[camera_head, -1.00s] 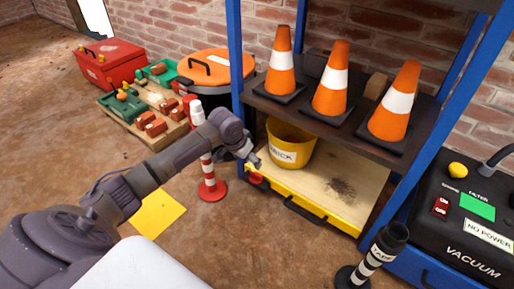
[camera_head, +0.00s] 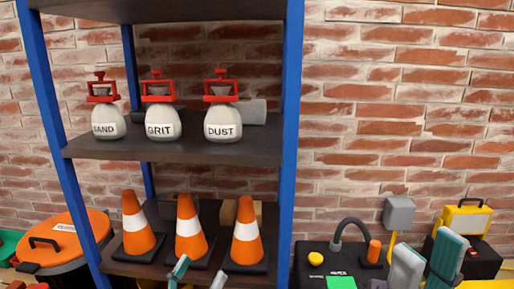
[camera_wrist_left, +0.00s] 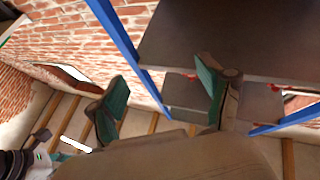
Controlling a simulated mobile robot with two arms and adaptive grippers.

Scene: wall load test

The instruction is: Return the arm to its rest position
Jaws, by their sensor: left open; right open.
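My left gripper (camera_head: 199,276) shows only as fingertips at the bottom edge of the head view, in front of the shelf with the cones. In the left wrist view my left gripper (camera_wrist_left: 160,103) is open, its teal-padded fingers wide apart with nothing between them. The wrist camera looks up past the fingers at the underside of a dark shelf. My right gripper (camera_head: 425,265) stands at the lower right of the head view, its two fingers apart and empty. The rest of both arms is out of the head view.
A blue-posted rack (camera_head: 289,130) holds bags labelled sand, grit (camera_head: 163,124) and dust on its upper shelf, and three orange cones (camera_head: 190,240) below. An orange-lidded drum (camera_head: 65,242) stands left.

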